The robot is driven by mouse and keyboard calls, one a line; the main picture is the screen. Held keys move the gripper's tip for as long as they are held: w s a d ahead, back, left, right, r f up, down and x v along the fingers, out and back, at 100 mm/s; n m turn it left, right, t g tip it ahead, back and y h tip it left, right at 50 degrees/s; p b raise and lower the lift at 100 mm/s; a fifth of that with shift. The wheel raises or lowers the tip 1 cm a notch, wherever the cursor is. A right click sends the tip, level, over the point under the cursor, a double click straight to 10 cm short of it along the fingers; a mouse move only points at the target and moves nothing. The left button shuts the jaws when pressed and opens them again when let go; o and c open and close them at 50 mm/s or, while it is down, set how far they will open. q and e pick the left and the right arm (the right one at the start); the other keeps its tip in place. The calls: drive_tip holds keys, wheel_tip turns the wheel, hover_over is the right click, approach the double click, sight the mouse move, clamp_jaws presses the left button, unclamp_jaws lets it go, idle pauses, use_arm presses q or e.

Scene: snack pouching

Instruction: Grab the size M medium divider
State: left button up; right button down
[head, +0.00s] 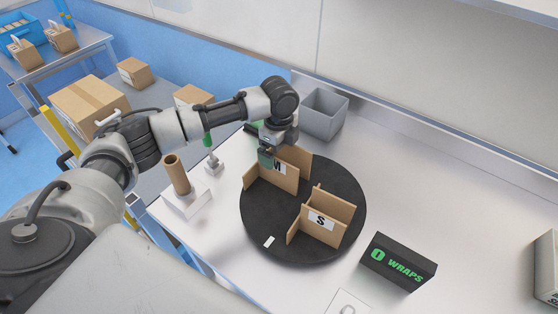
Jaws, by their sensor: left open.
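The size M divider (284,178) is a tan cardboard piece with a white label marked M. It stands upright on the back left of a round black turntable (270,226). My left gripper (266,160) is open at the top edge of the M divider and hides part of its label. I cannot tell whether it touches the cardboard. A second tan divider marked S (321,222) stands upright at the front right of the turntable, apart from my gripper. My right gripper is not in view.
A grey bin (323,116) stands behind the turntable. A black WRAPS box (398,263) is at front right. A brown tube (176,174) stands on a white holder (186,203) at left. The table's right middle is clear.

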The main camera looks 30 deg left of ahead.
use_arm(q)
drive_tip(key=shift+c, duration=0.5)
drive_tip(key=c, duration=1)
drive_tip(key=shift+c, duration=0.2)
